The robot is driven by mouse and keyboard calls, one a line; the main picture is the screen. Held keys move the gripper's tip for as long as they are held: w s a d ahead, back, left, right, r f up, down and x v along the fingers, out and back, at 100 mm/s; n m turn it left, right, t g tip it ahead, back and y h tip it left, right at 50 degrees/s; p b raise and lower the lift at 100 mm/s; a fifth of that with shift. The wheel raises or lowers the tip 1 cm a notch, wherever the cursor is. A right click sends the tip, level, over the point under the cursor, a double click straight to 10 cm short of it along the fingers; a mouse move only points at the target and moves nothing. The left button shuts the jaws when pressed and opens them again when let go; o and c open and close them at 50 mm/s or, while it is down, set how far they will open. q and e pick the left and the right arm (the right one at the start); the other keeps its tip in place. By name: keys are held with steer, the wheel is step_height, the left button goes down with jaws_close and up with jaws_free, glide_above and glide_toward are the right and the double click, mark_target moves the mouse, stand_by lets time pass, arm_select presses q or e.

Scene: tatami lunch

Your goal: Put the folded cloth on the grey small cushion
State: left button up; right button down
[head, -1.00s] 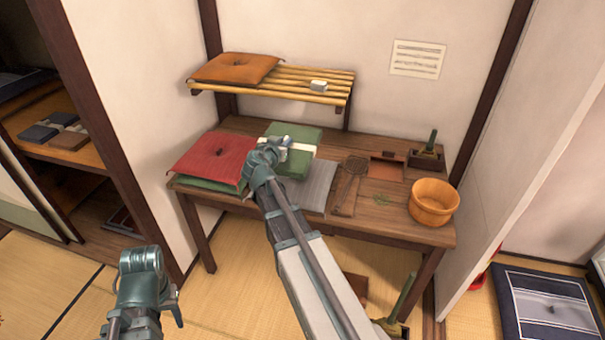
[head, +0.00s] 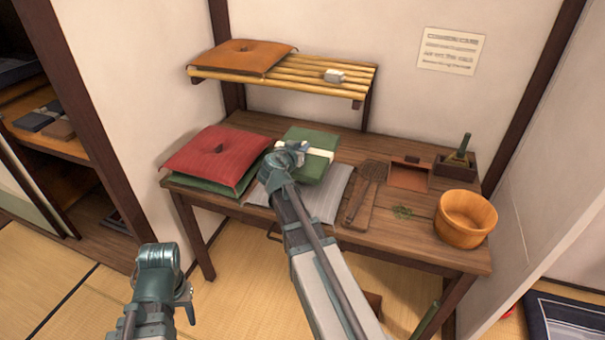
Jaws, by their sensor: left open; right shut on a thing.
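The folded cloth (head: 310,138) is a flat green bundle with a pale band, at the middle back of the wooden table. The grey small cushion (head: 328,196) lies flat on the table. The cloth overlaps its back part in the picture; I cannot tell whether they touch. My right gripper (head: 287,154) is shut on the cloth's left side, at the band. Its fingertips are largely hidden, and my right arm covers part of the cushion. My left gripper (head: 160,257) is open and empty, low at the left, in front of the table.
A red cushion (head: 215,150) lies on a green one (head: 215,187) at the table's left. A slatted shelf (head: 310,80) above holds an orange cushion (head: 243,56).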

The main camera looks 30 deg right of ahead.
step_height(320, 180, down, 5)
steer(key=b, duration=0.3)
steer(key=shift+r, duration=0.15)
steer(key=shift+b, duration=0.3)
step_height(320, 180, down, 4)
steer(key=b, duration=0.3)
steer(key=shift+r+b, duration=0.2)
steer(key=shift+b, duration=0.1)
steer(key=shift+f, duration=0.15)
steer(key=c, duration=0.8)
jaws_free()
